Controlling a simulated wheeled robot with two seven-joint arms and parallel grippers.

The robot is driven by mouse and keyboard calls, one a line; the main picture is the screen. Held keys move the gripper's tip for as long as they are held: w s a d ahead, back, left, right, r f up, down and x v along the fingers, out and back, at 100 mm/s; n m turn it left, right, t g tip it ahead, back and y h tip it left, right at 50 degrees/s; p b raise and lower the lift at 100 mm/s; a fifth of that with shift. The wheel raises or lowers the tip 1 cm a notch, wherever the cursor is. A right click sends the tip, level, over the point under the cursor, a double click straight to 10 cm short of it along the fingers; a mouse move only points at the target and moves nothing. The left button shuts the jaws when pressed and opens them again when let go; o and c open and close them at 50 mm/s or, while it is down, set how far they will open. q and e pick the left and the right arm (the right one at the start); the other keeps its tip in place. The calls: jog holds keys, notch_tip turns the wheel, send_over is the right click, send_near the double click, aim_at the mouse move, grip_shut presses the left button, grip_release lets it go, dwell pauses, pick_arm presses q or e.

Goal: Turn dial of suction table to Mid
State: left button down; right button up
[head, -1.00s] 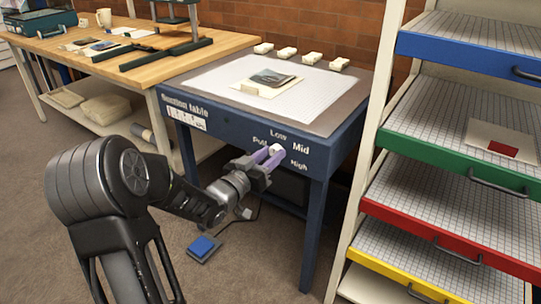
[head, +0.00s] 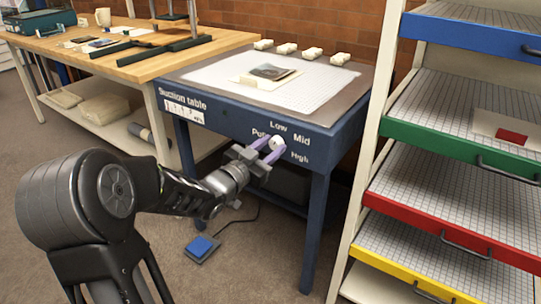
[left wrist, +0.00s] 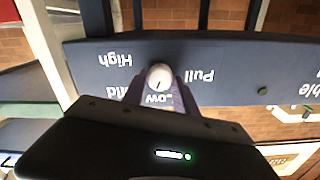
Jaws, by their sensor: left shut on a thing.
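The suction table (head: 215,110) is dark blue with a gridded white top. Its front panel bears a round white dial (head: 277,143) with the words Pull, Low, Mid and High around it. My left gripper (head: 270,150) has its purple fingers shut on the dial, one on each side. In the left wrist view, upside down, the white dial (left wrist: 160,76) sits between the fingers, above the word Low. A small dark mark shows on its lower part, toward Low; its exact setting is hard to tell. The gripper body partly hides Mid there. My right gripper is not in view.
A dark picture on a pale sheet (head: 250,81) lies on the table top, with several white blocks behind. A blue foot pedal (head: 202,247) is on the floor. A rack of coloured trays (head: 430,137) stands close on the right, a wooden bench (head: 75,50) on the left.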

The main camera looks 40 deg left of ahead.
pick_arm(q)
jog(key=m+b, duration=0.5)
jog(key=shift+f, duration=0.25)
jog(key=shift+r+m+b, duration=0.1)
jog(key=shift+m+b, duration=0.9)
jog(key=shift+m, duration=0.1)
jog(key=c, duration=1)
grip_release()
jog(key=shift+r, duration=0.1)
jog(key=shift+o, duration=0.2)
